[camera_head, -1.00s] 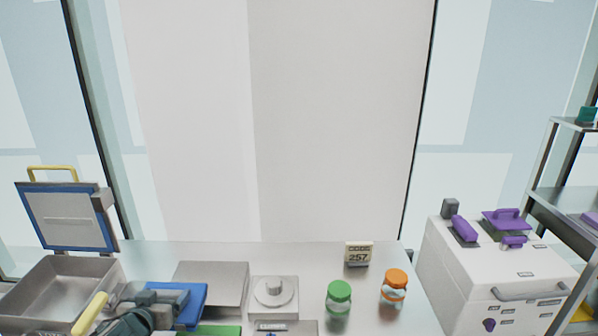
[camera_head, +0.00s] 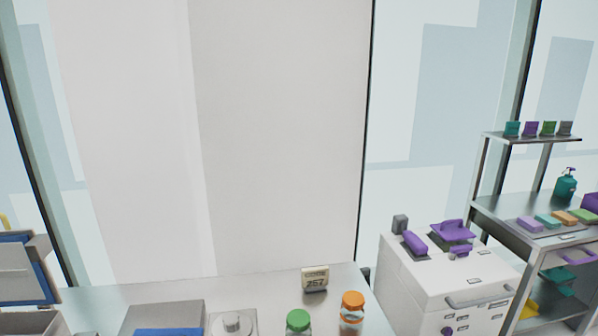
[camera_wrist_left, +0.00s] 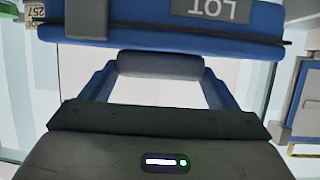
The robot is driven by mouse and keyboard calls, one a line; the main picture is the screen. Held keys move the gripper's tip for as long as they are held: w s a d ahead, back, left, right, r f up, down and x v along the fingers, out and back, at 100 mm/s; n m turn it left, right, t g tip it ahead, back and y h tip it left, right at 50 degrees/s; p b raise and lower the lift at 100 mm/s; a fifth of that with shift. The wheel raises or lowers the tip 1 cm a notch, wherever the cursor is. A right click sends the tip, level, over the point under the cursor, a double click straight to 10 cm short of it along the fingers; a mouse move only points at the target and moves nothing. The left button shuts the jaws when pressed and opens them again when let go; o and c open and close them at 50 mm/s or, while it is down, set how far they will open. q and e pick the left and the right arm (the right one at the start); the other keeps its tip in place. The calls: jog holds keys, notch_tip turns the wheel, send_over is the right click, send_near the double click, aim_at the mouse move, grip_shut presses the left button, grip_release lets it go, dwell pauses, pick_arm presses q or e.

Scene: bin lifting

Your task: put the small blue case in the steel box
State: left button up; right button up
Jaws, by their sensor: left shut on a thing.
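The small blue case (camera_wrist_left: 225,35) fills the top of the left wrist view, its LOT label upside down. My left gripper (camera_wrist_left: 160,65) is shut on it. In the head view a blue piece, probably the case (camera_head: 168,331), shows at the bottom edge; the gripper is out of that view. The steel box (camera_head: 35,322) is at the lower left corner of the head view, mostly cut off, with its blue-edged lid (camera_head: 25,270) raised. The lid also appears at the right edge of the left wrist view (camera_wrist_left: 305,100). My right gripper is not in view.
A grey slab (camera_head: 165,313), a dial device (camera_head: 232,323), a green-capped jar (camera_head: 298,321), an orange-capped jar (camera_head: 351,313) and a code sign (camera_head: 315,279) stand on the table. A white cabinet (camera_head: 445,285) and a shelf rack (camera_head: 520,215) are at right.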

pick_arm(q)
jog(key=w+d+m+h+b, duration=0.1)
jog(key=w+d+h+b, duration=0.1)
jog(key=d, duration=1)
jog(key=shift+d+m+t+b, duration=0.3)
jog(key=shift+d+m+b, duration=0.1)
jog(key=shift+b, duration=0.3)
